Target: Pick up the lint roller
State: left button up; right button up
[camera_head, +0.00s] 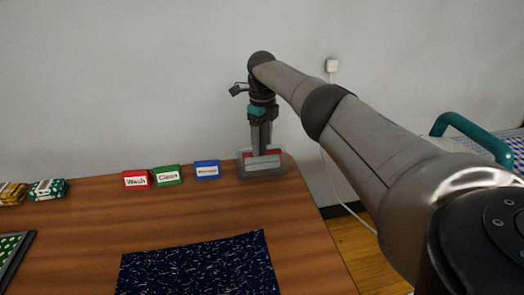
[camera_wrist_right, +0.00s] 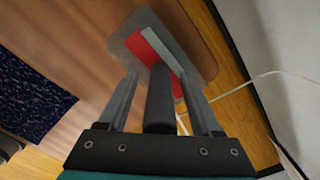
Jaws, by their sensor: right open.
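What looks like the lint roller has a dark handle (camera_wrist_right: 159,102) that rises toward the wrist camera, with red and pale grey parts at its far end. These parts are over a grey tray (camera_head: 262,173) at the table's back right corner. My right gripper (camera_head: 262,148) points down over the tray. In the right wrist view my right gripper (camera_wrist_right: 160,78) is open, one finger on each side of the handle, with gaps showing. In the head view the gripper hides most of the roller. My left gripper is not in view.
Red (camera_head: 136,180), green (camera_head: 167,176) and blue (camera_head: 207,170) label blocks stand left of the tray. A dark speckled cloth (camera_head: 200,268) lies in front. Patterned bundles (camera_head: 47,190) sit at far left. The wall is close behind; the table's right edge is near the tray.

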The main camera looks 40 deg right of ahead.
jog(key=shift+f, duration=0.1)
jog(key=shift+c, duration=0.4)
grip_shut()
dwell(0.3)
